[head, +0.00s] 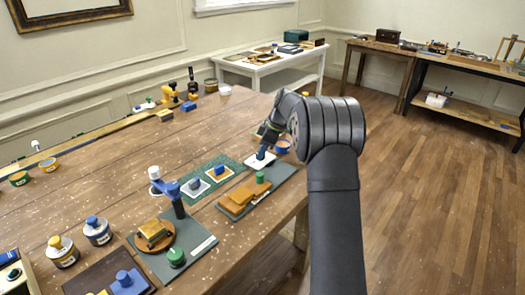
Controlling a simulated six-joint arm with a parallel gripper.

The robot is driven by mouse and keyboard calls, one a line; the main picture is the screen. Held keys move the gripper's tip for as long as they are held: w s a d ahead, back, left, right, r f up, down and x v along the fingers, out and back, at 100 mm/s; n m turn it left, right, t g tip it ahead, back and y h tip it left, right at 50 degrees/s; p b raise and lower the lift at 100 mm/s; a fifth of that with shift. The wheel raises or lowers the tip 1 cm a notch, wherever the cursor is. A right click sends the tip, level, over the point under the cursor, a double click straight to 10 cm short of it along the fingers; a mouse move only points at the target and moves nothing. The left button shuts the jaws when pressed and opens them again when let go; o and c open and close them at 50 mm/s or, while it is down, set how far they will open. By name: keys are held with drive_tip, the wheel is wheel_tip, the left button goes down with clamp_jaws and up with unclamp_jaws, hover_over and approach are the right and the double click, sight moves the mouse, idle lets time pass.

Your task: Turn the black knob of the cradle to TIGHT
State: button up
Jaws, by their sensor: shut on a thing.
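My gripper (262,149) reaches down over the right side of the long wooden table. It is shut on a small dark thing at a white plate (254,163); the jaws hide most of it. I cannot tell for sure that it is the black knob, and no TIGHT mark can be read. Beside the gripper, nearer the camera, an orange-brown wooden block piece (243,196) with a green knob (260,177) sits on a dark green base. Which fixture is the cradle is not clear from this view.
A blue-armed stand (178,195) and a round wooden holder with a gold block (154,232) stand nearer. A blue-and-orange tub (283,146) is close on the right. Paint tins (97,231) stand at left.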

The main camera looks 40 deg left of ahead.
drive_tip(key=shift+m, duration=0.3)
drive_tip(key=m+t, duration=0.1)
drive_tip(key=m, duration=0.2)
drive_tip(key=shift+s+y, duration=0.2)
drive_tip(key=shift+y, duration=0.1)
drive_tip(key=m+t, duration=0.2)
drive_tip(key=m, duration=0.3)
drive_tip(key=shift+s, duration=0.15)
drive_tip(key=m+t, duration=0.1)
drive_tip(key=m, duration=0.1)
drive_tip(key=m+h, duration=0.1)
drive_tip(key=m, duration=0.1)
drive_tip(key=shift+s+t, duration=0.15)
drive_tip(key=shift+t, duration=0.25)
drive_tip(key=m+t+h, duration=0.1)
drive_tip(key=m, duration=0.4)
drive_tip(key=shift+a, duration=0.15)
drive_tip(key=shift+m, duration=0.3)
drive_tip(key=o, duration=1)
